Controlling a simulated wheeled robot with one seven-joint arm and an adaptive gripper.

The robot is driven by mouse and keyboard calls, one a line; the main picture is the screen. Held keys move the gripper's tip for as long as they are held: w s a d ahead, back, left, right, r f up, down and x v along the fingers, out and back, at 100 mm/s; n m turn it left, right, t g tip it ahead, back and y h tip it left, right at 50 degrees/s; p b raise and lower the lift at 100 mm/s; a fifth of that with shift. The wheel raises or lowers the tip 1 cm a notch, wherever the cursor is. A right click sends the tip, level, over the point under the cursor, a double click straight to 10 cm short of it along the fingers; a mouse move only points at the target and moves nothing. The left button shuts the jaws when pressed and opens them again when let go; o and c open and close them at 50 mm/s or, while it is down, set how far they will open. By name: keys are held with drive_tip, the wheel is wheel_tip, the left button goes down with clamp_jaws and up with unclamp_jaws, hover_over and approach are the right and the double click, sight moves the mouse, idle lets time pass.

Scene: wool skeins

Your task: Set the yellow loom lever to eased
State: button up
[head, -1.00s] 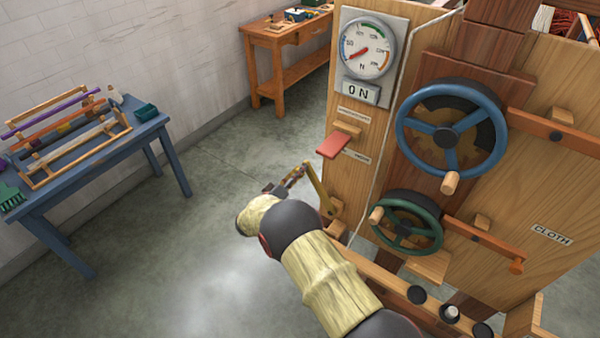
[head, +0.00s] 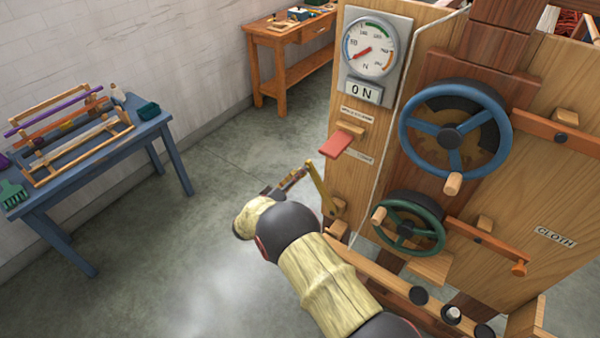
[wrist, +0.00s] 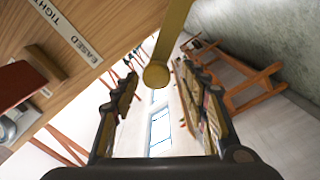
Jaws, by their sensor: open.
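The yellow lever (head: 319,188) sticks up and left from a low mount on the left edge of the wooden machine panel. My gripper (head: 298,176) is beside the lever's upper end, small and partly hidden by my wrist in the head view. In the wrist view, the yellow lever (wrist: 172,32) comes down from the top, and its round end (wrist: 157,75) appears between the two open fingers, with a gap on each side. I see no contact. A label reading EASED (wrist: 70,28) is on the panel, and TIGHT shows beside it.
A red lever (head: 337,145) juts out above the yellow one. A blue handwheel (head: 455,130) and a green handwheel (head: 407,222) are to the right. A gauge (head: 370,48) with an ON sign is above. A blue table (head: 155,130) stands left, with bare floor between.

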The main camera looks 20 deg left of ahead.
drive_tip(key=v, duration=1)
